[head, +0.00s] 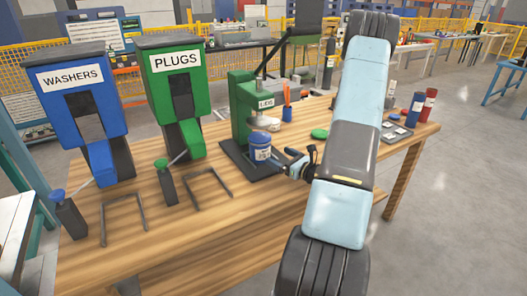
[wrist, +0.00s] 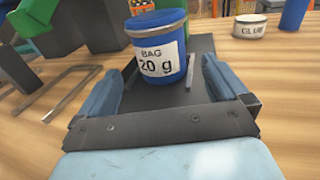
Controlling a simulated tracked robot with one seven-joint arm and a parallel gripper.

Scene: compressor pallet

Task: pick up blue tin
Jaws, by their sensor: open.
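The blue tin (head: 261,148) stands upright on the dark base plate of a green press. My gripper (head: 280,160) reaches in from the right, low beside the tin. In the wrist view my gripper (wrist: 161,70) is open, with one blue-grey finger to each side of the tin's lower part. Gaps show between the tin and both fingers. The fingers do not appear to touch it, though how deep it sits between them is hard to tell.
The green press (head: 241,107) rises behind the tin. Green PLUGS (head: 176,84) and blue WASHERS (head: 84,98) dispensers stand left, with dark brackets (head: 207,184) before them. A cup holding orange-handled tools (head: 287,112) stands behind. The wooden tabletop (head: 240,215) in front is clear.

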